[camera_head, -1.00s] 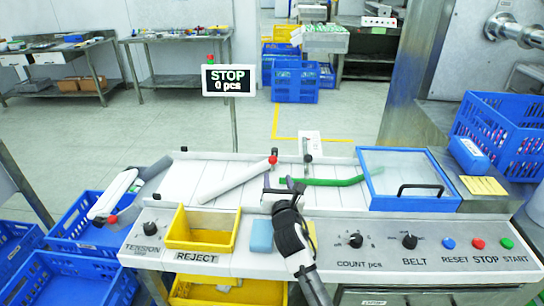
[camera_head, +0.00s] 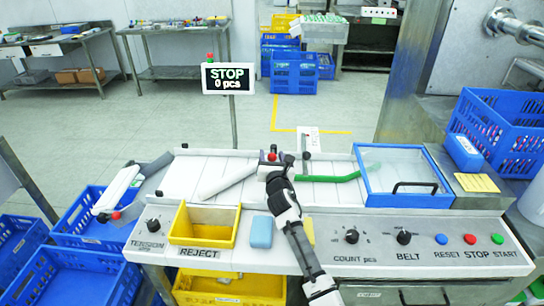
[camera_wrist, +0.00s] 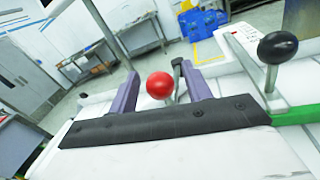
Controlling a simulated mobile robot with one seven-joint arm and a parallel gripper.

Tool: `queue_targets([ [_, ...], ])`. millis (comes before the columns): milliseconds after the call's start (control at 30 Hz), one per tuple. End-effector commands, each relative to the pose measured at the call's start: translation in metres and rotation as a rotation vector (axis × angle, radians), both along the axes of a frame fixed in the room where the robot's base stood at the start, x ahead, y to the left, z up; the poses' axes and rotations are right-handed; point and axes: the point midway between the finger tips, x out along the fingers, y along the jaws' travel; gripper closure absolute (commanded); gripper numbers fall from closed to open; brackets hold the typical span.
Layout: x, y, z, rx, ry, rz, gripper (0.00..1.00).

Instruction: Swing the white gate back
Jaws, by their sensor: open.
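The white gate (camera_head: 226,181) lies slantwise across the pale belt (camera_head: 185,180). Its red knob (camera_head: 272,157) stands at its far right end. The red knob also shows large in the wrist view (camera_wrist: 160,86). My gripper (camera_head: 274,164) is at this knob, above the far part of the belt. In the wrist view the purple fingers of my gripper (camera_wrist: 160,76) stand apart, with the knob showing between them. I cannot tell whether either finger touches it. My gripper hides the gate's right end in the head view.
A green gate (camera_head: 330,178) with a black-knobbed post (camera_head: 306,156) is close to the right. A blue-framed clear cover (camera_head: 402,178) stands farther right. The yellow reject bin (camera_head: 204,226) and control panel are in front. The stop sign (camera_head: 228,78) rises behind.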

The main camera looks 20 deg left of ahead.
Motion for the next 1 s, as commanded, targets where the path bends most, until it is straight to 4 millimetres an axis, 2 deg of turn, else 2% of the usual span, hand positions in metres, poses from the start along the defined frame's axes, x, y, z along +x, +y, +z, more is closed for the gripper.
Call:
queue_targets([
  [233, 0.0004, -0.0001, -0.0001, 0.0, 0.0, 0.0, 0.52],
  [600, 0.0002, -0.0001, -0.0001, 0.0, 0.0, 0.0, 1.0],
  [1000, 0.0086, 0.0017, -0.0044, -0.005, 0.002, -0.016, 1.0],
])
